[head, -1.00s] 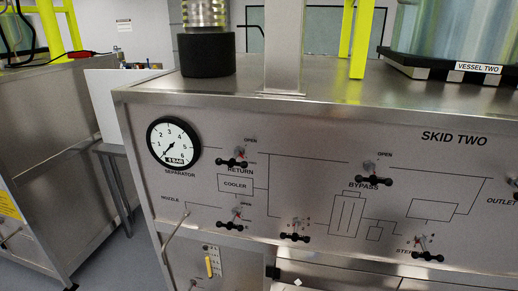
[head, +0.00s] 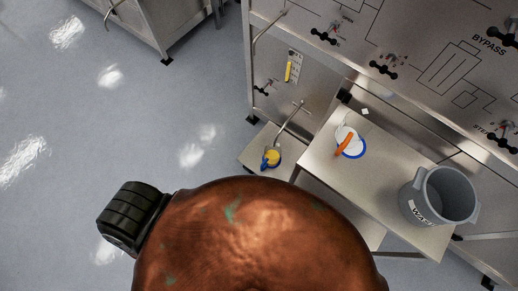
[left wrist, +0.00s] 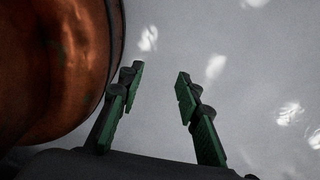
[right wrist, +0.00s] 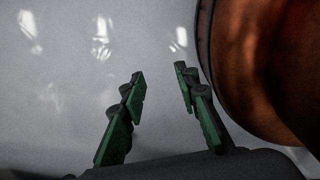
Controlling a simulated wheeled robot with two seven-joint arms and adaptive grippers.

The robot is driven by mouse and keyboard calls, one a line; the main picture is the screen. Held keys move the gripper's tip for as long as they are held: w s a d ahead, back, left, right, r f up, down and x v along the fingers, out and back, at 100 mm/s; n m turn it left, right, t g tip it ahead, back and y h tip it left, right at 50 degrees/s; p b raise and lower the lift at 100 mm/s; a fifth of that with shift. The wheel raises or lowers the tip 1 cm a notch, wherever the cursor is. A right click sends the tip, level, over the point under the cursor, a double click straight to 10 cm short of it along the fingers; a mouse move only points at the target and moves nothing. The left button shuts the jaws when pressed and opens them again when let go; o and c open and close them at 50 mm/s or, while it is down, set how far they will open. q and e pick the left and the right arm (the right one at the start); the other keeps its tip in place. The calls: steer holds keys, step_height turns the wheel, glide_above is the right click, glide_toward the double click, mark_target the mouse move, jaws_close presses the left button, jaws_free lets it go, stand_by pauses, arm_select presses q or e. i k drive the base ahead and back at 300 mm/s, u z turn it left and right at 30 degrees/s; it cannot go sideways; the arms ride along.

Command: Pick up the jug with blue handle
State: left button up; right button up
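A small jug with a blue handle (head: 268,160) stands on a low shelf at the lower left of the skid in the head view. Its inside looks yellow from above. A metal nozzle pipe (head: 288,122) comes down close above it; I cannot tell whether they touch. My left gripper (left wrist: 160,74) is open and empty over bare floor in the left wrist view. My right gripper (right wrist: 158,76) is open and empty over bare floor in the right wrist view. Neither gripper shows in the head view, and neither wrist view shows the jug.
A metal table (head: 317,162) stands right of the jug. On it are a white round item with an orange handle and blue rim (head: 350,143) and a grey waste bucket (head: 437,197). The skid panel (head: 380,35) with black valve handles rises behind. The floor at left is clear.

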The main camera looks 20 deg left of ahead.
mark_target(272, 154)
steer(key=u, duration=0.55)
steer(key=k, duration=1.4)
steer(key=z, duration=0.85)
